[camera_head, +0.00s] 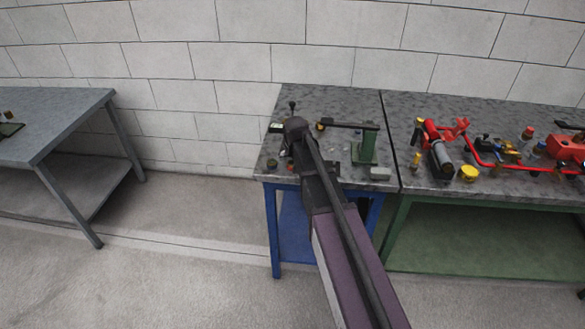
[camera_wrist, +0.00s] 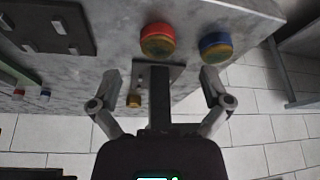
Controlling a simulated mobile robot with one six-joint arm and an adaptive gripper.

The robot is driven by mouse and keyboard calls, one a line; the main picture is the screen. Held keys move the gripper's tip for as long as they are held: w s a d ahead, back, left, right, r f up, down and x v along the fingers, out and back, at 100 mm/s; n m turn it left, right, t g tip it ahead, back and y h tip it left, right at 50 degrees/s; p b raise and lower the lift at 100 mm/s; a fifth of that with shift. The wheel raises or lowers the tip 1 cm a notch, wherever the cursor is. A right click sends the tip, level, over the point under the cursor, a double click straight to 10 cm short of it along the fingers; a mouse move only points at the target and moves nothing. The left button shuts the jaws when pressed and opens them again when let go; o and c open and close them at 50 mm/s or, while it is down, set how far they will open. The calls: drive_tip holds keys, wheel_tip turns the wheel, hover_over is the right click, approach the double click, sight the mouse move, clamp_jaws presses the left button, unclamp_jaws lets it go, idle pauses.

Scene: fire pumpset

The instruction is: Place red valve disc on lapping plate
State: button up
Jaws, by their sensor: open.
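A red-topped round disc with a brass-coloured side (camera_wrist: 158,40) sits on the grey bench top in the wrist view; I take it as the red valve disc. My gripper (camera_wrist: 160,76) is open, its two fingers spread apart below the disc in the picture. Nothing is seen gripped. A dark upright bar shows between the fingers; I cannot tell what it belongs to. A dark flat plate with several pegs or slots (camera_wrist: 45,28) lies at the upper left; I cannot tell whether it is the lapping plate. In the head view my arm hides much of the bench's left part.
A blue-topped disc (camera_wrist: 216,44) stands right of the red one, near the bench edge. In the head view, a green stand with a dark arm (camera_head: 367,147) rises on the bench. Red pump parts (camera_head: 480,150) crowd the right bench. Another grey table (camera_head: 60,125) stands left, with open floor between.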

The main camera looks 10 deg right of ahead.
sight(292, 163)
drive_tip(key=shift+f, duration=0.1)
drive_tip(key=shift+w+b+x, duration=0.2)
drive_tip(key=shift+b+x, duration=2.15)
drive_tip(key=shift+x, duration=0.2)
drive_tip(key=shift+d, duration=0.1)
drive_tip(key=shift+c, duration=0.3)
clamp_jaws()
